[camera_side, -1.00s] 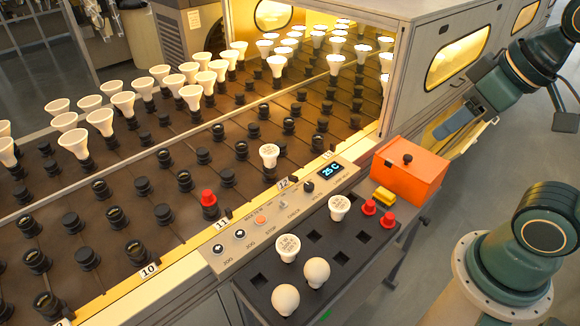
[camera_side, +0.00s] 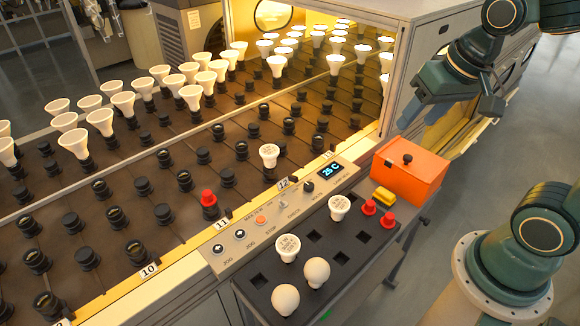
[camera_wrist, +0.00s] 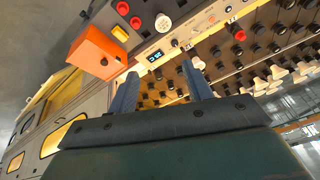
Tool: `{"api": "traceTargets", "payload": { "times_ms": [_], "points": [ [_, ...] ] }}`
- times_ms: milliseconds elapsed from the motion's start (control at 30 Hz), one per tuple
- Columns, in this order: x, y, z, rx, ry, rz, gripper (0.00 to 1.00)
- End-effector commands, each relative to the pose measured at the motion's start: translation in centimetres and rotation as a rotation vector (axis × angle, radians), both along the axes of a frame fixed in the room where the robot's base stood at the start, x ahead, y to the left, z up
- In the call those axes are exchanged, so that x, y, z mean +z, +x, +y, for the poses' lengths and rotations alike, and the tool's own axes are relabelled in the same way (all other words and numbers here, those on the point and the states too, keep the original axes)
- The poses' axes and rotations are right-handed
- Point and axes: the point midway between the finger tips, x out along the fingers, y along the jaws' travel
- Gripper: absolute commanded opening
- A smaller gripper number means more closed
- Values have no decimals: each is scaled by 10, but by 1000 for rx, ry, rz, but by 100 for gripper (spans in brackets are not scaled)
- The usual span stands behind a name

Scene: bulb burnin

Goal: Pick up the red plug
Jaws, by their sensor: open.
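One red plug (camera_side: 208,198) sits in a black socket on the conveyor near mark 11. Two more red plugs stand at the right end of the black tray, one (camera_side: 369,207) beside the other (camera_side: 388,219). In the wrist view, the tray plugs (camera_wrist: 122,8) (camera_wrist: 136,22) show at the top, and the conveyor plug (camera_wrist: 240,35) shows at upper right. My gripper (camera_side: 420,115) is open, its blue fingers above and behind the orange box, apart from every plug. In the wrist view my gripper (camera_wrist: 160,80) has nothing between its fingers.
An orange box (camera_side: 410,172) with a black knob and a yellow block (camera_side: 384,195) are near the tray plugs. The tray (camera_side: 325,240) also holds several white bulbs. A control panel (camera_side: 285,211) borders the conveyor. The oven housing (camera_side: 424,75) stands close to my gripper.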

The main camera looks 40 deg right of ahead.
Motion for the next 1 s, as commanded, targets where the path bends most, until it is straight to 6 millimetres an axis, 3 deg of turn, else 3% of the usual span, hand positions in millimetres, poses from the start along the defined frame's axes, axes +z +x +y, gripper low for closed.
{"api": "traceTargets", "payload": {
  "times_ms": [500,1000],
  "points": [
    [-72,61,-36,-446,121,144,50],
    [-170,91,-75,-885,200,266,50]
  ]
}}
